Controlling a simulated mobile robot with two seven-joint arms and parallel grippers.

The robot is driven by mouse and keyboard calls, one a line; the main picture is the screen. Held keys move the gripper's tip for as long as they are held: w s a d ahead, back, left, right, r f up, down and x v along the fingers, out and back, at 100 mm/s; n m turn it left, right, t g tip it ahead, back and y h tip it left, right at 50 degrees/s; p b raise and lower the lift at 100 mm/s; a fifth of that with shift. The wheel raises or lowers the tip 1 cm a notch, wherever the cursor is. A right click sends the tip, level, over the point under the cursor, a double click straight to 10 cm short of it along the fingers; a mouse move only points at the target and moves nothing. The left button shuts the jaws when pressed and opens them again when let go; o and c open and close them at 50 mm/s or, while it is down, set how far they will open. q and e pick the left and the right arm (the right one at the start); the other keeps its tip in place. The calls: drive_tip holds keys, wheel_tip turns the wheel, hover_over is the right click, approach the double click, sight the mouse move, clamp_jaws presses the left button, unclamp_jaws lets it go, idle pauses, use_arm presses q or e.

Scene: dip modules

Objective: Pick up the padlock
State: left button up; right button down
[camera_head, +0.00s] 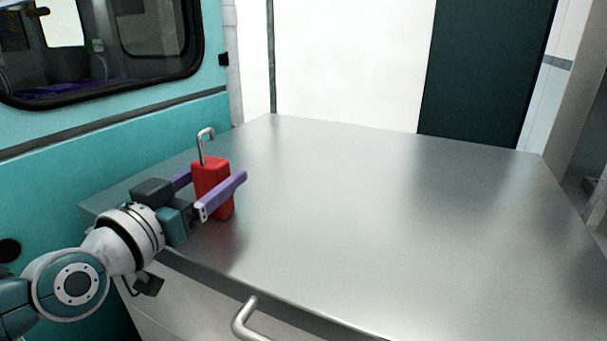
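The red padlock (211,172) stands upright near the left end of the metal table, its silver hooked shackle (204,139) pointing up. My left gripper (220,180) reaches in from the left with its two purple fingers on either side of the padlock's body. The near finger crosses in front of the body's lower right part; the far finger is partly hidden behind the body. I cannot tell whether the fingers touch the padlock, or whether its base rests on the table. My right gripper is not in view.
The steel table top (370,220) is otherwise bare, with wide free room to the right of the padlock. A metal handle (243,318) sticks out below its front edge. A teal wall with a window (110,50) stands on the left.

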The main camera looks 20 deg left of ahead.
use_arm(q)
clamp_jaws()
idle(0.4)
